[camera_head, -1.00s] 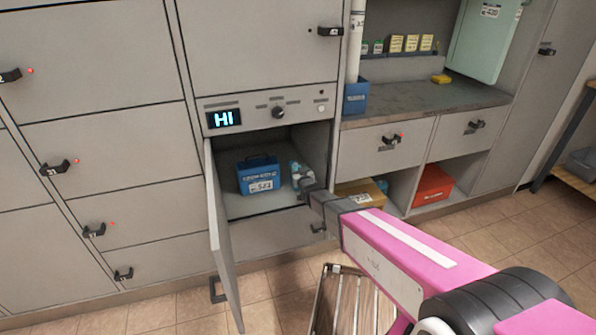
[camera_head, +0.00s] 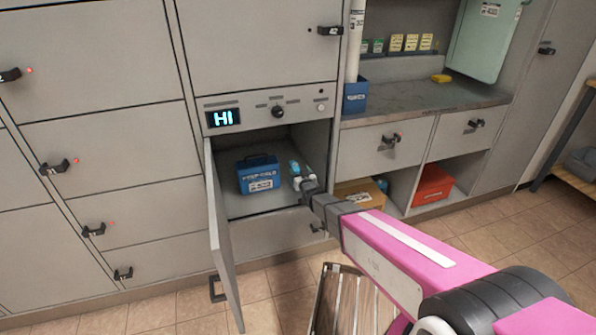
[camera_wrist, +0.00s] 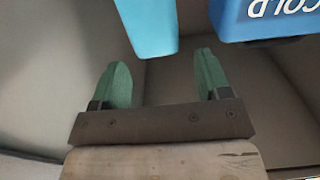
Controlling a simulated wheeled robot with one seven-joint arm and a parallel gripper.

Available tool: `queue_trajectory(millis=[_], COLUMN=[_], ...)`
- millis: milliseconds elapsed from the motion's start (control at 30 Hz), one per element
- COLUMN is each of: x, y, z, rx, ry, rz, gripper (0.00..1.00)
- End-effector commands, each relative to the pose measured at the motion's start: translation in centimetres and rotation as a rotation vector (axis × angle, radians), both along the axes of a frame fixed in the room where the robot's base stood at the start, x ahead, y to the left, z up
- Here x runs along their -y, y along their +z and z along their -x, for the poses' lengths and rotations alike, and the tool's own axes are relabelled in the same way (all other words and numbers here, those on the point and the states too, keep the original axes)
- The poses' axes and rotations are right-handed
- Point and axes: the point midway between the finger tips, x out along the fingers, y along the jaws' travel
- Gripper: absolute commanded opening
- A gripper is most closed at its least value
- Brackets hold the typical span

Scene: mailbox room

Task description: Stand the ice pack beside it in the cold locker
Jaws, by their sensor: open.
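The cold locker (camera_head: 232,206) is open, its door swung out to the left. A blue cool box (camera_head: 258,176) with a white label stands on the locker floor; its corner with upside-down lettering shows at the upper right of the wrist view (camera_wrist: 270,18). The light blue ice pack (camera_head: 294,167) is upright to the right of the box, with a gap between them. It also shows at the top of the wrist view (camera_wrist: 147,25). My gripper (camera_head: 303,181) is inside the locker by the pack. Its green fingers (camera_wrist: 160,65) are apart and empty, with the pack beyond their tips.
The locker's right wall is close to my gripper. The open door (camera_head: 224,240) stands on the left. A slatted wooden thing (camera_head: 345,300) is on the floor below. A yellow box (camera_head: 360,192) and an orange box (camera_head: 432,185) sit in cubbies to the right.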

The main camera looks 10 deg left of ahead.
Motion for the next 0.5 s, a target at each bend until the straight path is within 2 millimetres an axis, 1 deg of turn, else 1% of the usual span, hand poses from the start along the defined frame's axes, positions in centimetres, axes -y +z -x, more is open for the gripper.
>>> queue_trajectory(millis=[33,300,400,500], x=[0.7,3.5,4.3,4.7], y=[0.1,0.1,0.1,0.1], z=[1.2,5.9,7.1,7.8], rx=[-0.002,-0.002,-0.002,-0.001], ry=[0.0,0.0,0.0,0.0], rz=[0.001,0.001,0.001,0.001], gripper=[0.7,0.7,0.7,0.7])
